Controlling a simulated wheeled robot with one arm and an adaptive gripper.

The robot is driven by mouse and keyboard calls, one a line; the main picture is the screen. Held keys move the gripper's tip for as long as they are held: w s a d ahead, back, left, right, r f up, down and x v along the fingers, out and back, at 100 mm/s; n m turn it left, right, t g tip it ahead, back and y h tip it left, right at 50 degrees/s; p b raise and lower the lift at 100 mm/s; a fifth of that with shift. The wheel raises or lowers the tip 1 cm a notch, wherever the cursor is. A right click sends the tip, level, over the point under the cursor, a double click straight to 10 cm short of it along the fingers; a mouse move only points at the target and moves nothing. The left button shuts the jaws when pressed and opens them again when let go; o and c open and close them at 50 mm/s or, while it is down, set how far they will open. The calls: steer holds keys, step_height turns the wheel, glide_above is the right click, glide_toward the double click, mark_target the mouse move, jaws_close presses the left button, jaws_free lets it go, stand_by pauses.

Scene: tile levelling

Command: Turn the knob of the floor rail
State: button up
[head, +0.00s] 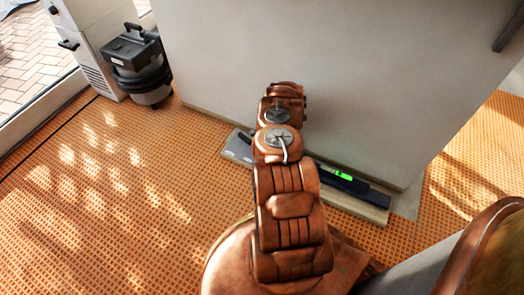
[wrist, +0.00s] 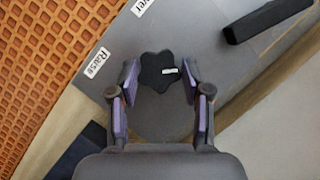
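The floor rail (head: 238,150) is a grey plate low against the pale wall, partly hidden behind my arm in the head view. In the wrist view the rail (wrist: 205,55) carries a black lobed knob (wrist: 154,68) with a small white mark pointing right. White labels beside it read "Raise" (wrist: 98,62) and, partly cut off, what looks like "Lower" (wrist: 142,6). My gripper (wrist: 160,78) is open, with one purple-padded finger on each side of the knob. Small gaps show between pads and knob. The head view hides the knob and my fingers.
A dark level (head: 352,181) with a lit green display lies right of my arm, along a pale board (head: 350,207). A black bar (wrist: 268,19) sits on the rail. A black-and-grey vacuum (head: 140,62) stands far left. Orange patterned floor (head: 110,200) is clear at left.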

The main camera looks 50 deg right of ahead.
steer(key=o, duration=0.4)
steer(key=shift+c, duration=0.2)
steer(key=v, duration=0.7)
steer(key=shift+r, duration=0.2)
